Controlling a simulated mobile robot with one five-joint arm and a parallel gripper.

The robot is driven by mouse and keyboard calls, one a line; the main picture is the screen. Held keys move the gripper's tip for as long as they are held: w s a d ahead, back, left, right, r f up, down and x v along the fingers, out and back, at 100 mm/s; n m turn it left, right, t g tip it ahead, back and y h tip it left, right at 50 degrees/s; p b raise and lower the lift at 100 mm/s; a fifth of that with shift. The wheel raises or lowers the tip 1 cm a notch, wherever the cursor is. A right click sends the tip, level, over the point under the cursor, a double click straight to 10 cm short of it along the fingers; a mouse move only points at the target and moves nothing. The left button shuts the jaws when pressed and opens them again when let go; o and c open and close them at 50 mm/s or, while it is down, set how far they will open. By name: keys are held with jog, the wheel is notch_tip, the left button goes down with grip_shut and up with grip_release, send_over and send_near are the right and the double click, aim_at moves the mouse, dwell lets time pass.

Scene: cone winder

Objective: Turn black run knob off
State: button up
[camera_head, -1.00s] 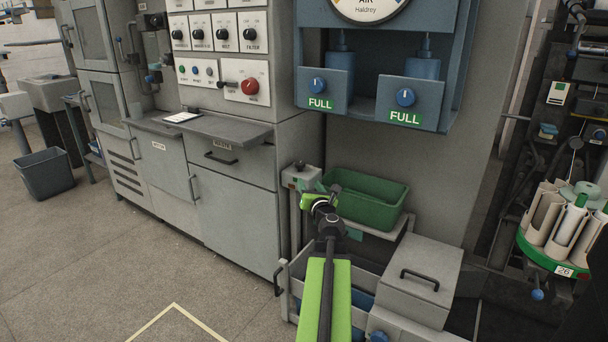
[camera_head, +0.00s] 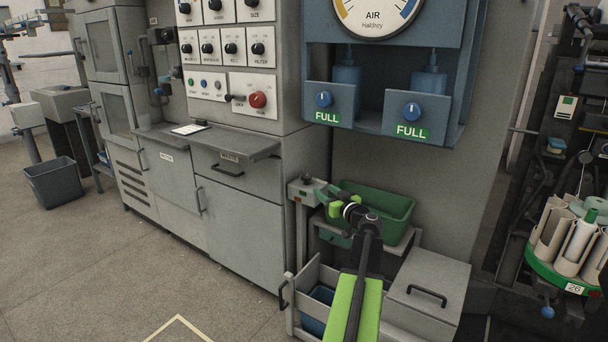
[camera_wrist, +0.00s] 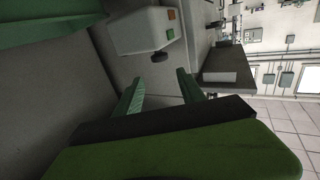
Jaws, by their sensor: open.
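Several black knobs sit in rows on the grey cabinet's control panel, such as this black knob (camera_head: 258,49); their labels are too small to read surely. A black handle (camera_head: 233,98) sits beside a red button (camera_head: 258,99). A small grey box (camera_head: 297,194) with a dark knob on top stands by the green bin. In the wrist view a pale box (camera_wrist: 138,30) carries a black knob (camera_wrist: 160,56) and orange and green buttons. I cannot tell which knob is the run knob. My gripper (camera_head: 337,208) is open and empty, in front of the bin, apart from the knobs; its fingers (camera_wrist: 160,90) spread below that box's knob.
The green bin (camera_head: 400,212) stands on a shelf behind my gripper. Below are an open drawer (camera_head: 303,278) and a grey lidded box (camera_head: 445,275). Two blue knobs marked FULL, including the left blue knob (camera_head: 324,99), sit under an air gauge (camera_head: 375,12).

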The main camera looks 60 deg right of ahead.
aim_at(306, 180)
jog(key=x, duration=1.7)
jog(key=shift+w+r, duration=0.15)
jog(key=shift+c, duration=0.2)
grip_shut()
jog(key=m+g+h, duration=0.1)
jog(key=m+h, duration=0.1)
jog(key=shift+d+g+h, duration=0.1)
jog(key=shift+g+h, duration=0.2)
jog(key=shift+s+d+m+g+h, duration=0.15)
jog(key=shift+s+m+g+h, duration=0.05)
jog(key=shift+m+g+h, duration=0.25)
jog(key=shift+s+d+m+g+h, duration=0.15)
jog(key=shift+m+g+h, duration=0.2)
jog(key=shift+h, duration=0.2)
jog(key=shift+o, duration=0.2)
grip_release()
